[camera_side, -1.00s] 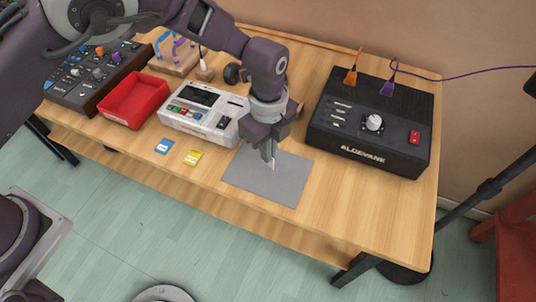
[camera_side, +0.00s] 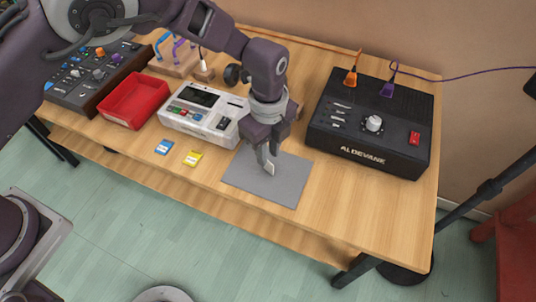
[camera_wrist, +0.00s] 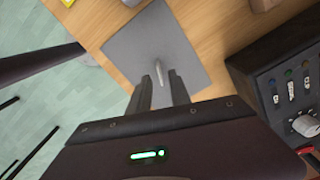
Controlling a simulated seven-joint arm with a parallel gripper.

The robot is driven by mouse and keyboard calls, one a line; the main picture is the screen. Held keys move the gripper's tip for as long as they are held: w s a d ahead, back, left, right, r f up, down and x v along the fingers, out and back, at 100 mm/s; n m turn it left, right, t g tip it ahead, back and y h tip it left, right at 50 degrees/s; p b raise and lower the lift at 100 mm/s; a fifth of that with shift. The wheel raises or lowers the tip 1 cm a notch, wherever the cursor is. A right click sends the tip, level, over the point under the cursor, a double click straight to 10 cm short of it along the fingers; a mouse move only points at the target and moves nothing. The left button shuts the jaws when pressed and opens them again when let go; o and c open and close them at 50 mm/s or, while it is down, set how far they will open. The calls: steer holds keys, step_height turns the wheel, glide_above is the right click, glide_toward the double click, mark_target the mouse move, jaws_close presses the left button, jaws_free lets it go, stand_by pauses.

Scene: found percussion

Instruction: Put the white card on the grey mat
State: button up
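The white card (camera_side: 270,168) is a small pale piece at my fingertips, low over the grey mat (camera_side: 290,187). In the wrist view the card (camera_wrist: 161,74) is a thin pale sliver, nearly edge-on, between my fingers. My gripper (camera_side: 266,160) points down over the middle of the mat. In the wrist view the fingers of my gripper (camera_wrist: 161,84) stand apart on either side of the card with gaps. I cannot tell whether the card touches the mat. The mat lies flat and otherwise bare.
A black box (camera_side: 372,125) with a knob and a red switch stands right of the mat. A white device (camera_side: 203,112) stands to the left, with a blue card (camera_side: 163,147) and a yellow card (camera_side: 193,158) before it. A red tray (camera_side: 134,102) is farther left.

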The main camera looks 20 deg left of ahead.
step_height(320, 180, up, 10)
steer(key=s+a+r+n+t+h, duration=0.1)
steer(key=s+a+r+n, duration=0.2)
steer(key=a+r+n, duration=0.35)
steer(key=s+a+r+n+t+h, duration=0.1)
steer(key=s+a+r+n, duration=0.2)
steer(key=a+r, duration=0.55)
steer(key=s+a+r+n+t+y, duration=0.1)
steer(key=s+a+n, duration=0.4)
steer(key=s, duration=0.4)
steer(key=s+a+r+n+t+y, duration=0.1)
steer(key=s+a+n+t, duration=0.1)
steer(key=s+a+n, duration=0.3)
steer(key=s+n, duration=0.3)
steer(key=s, duration=0.1)
steer(key=shift+r+t, duration=0.15)
steer(key=shift+t, duration=0.15)
steer(key=shift+w, duration=0.1)
